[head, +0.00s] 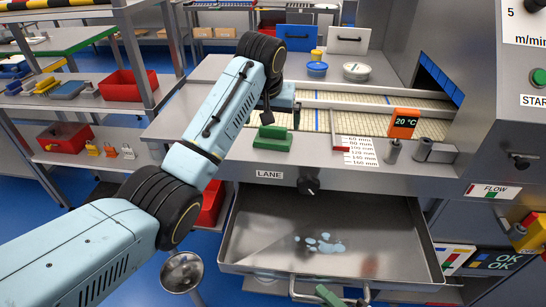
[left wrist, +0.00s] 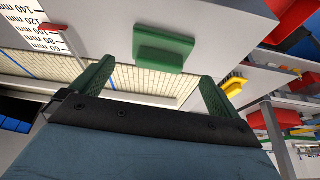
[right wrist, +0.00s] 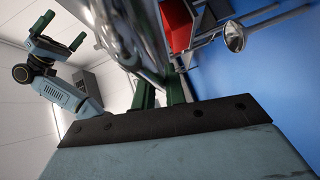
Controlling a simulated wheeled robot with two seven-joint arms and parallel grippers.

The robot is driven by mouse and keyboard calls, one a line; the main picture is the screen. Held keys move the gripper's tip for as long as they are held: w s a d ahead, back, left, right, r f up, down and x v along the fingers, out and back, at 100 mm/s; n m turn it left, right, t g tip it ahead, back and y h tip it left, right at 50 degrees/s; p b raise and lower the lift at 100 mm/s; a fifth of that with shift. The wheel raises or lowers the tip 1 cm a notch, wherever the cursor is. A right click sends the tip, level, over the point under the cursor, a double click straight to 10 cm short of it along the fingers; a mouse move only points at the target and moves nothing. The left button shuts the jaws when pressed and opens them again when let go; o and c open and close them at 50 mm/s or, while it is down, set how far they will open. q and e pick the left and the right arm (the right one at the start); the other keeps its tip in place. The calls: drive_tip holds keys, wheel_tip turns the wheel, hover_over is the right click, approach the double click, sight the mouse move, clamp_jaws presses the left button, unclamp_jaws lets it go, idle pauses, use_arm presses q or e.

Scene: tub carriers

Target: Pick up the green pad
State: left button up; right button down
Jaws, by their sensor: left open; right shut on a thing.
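The green pad (head: 272,138) lies on the grey ledge at the front of the lane, left of the black knob. In the left wrist view the pad (left wrist: 164,48) shows as a block on a wider base, ahead of the fingertips and between their lines. My left gripper (left wrist: 155,85) is open and empty, apart from the pad. In the head view it is partly hidden by its own arm, just above the pad. My right gripper (head: 335,296) is low at the front of the metal tray, shut on what looks like its handle (head: 300,293); the grip is partly hidden.
The metal tray (head: 250,225) is pulled out below the ledge, with pale blue patches inside. Blue and white tubs (head: 357,71) sit behind the lane. Shelves with red bins are at left.

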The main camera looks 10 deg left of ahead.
sight(272, 133)
use_arm(q)
drive_tip(key=shift+x, duration=3.55)
drive_tip(key=shift+s+a, duration=0.1)
drive_tip(key=c, duration=0.7)
